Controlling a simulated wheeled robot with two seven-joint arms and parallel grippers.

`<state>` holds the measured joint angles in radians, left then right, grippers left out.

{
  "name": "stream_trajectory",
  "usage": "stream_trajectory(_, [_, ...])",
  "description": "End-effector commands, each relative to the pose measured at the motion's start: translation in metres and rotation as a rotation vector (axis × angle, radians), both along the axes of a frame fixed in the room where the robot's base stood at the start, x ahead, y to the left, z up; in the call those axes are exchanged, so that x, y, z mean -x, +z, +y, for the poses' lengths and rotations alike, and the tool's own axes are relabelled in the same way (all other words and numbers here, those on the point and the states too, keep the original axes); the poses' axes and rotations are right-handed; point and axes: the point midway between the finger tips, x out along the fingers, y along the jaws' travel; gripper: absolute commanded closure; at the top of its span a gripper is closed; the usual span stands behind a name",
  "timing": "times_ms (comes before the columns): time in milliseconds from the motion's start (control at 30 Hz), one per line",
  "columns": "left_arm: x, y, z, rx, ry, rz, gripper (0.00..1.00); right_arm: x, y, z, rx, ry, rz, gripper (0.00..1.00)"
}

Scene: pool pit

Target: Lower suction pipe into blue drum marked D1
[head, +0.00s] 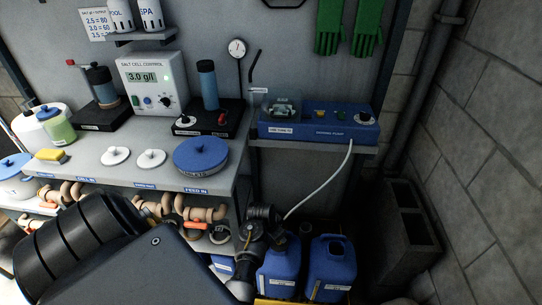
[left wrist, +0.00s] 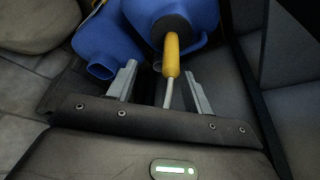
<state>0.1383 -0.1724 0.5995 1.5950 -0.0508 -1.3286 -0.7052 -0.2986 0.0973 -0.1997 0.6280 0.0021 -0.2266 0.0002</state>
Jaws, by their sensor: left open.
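My left gripper (left wrist: 160,68) is open, its two grey fingers apart. Between and just beyond them is the yellow suction pipe (left wrist: 171,55), with a thin pale hose running from it towards my palm. The pipe's far end meets the dark mouth of a blue drum (left wrist: 203,14); how deep it sits cannot be told. In the head view, blue drums (head: 333,272) stand on the floor beside my dark wrist, which hides part of one. The D1 mark is not legible. My right gripper is out of view.
A blue dosing pump (head: 318,128) sits on a shelf, with a white hose (head: 322,187) curving down to my wrist. Grey blocks (head: 408,232) stand right of the drums. A bench (head: 120,182) with piping below is on the left. A yellow tray edge (head: 285,302) shows below the drums.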

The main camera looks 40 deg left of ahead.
Motion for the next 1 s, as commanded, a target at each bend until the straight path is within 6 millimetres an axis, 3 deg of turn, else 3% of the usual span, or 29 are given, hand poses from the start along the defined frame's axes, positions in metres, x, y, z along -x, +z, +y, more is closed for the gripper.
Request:
stream_trajectory(33, [-0.003, 0.01, 0.008, 0.006, 0.005, -0.015, 0.49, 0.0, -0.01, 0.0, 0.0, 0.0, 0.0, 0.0])
stream_trajectory(200, [0.002, 0.038, 0.021, 0.021, 0.0, -0.026, 0.49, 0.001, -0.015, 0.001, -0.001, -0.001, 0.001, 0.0])
stream_trajectory(433, [0.003, 0.041, 0.023, 0.024, -0.002, -0.024, 0.49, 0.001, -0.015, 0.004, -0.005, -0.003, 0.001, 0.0])
stream_trajectory(567, [-0.001, 0.028, 0.022, 0.025, -0.002, -0.023, 0.49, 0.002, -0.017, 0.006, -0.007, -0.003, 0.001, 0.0])
stream_trajectory(1000, [-0.03, -0.04, 0.018, 0.026, -0.002, -0.025, 0.49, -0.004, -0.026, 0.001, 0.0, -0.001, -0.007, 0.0])
